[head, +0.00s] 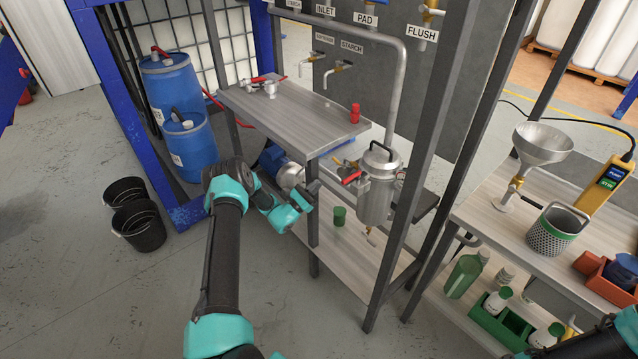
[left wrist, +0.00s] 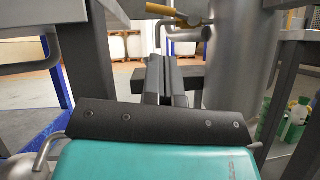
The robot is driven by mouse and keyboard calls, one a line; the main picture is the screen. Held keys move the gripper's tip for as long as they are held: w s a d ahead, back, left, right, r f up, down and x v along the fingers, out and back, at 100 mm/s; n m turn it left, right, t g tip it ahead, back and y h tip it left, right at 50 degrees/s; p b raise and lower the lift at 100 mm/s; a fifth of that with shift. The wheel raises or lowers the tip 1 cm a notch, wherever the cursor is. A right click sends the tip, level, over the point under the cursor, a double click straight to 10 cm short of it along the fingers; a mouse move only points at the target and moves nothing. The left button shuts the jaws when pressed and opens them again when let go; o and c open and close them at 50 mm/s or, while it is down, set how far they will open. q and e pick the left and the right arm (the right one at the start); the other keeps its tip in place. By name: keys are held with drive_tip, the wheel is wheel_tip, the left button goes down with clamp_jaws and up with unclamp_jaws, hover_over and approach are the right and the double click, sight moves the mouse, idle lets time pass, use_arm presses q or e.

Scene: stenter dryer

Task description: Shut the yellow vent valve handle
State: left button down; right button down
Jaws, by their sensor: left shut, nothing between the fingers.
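The yellow vent valve handle (left wrist: 166,12) shows in the left wrist view as a short lever at the top, pointing left from a valve on the steel vessel (left wrist: 233,60). In the head view a small yellow lever (head: 344,162) shows on the left of the vessel (head: 376,190), just above a red handle (head: 351,178). My left gripper (head: 314,186) is left of the vessel and apart from these handles. Its fingers (left wrist: 166,78) are shut and empty, below the yellow handle in the wrist view. My right gripper is out of view.
A steel bench (head: 290,120) with a red-handled valve stands behind my left gripper. A dark upright post (head: 425,150) stands right of the vessel. A green cup (head: 339,215) sits on the lower shelf.

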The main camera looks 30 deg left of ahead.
use_arm(q)
drive_tip(key=x, duration=0.8)
drive_tip(key=shift+w+r, duration=0.25)
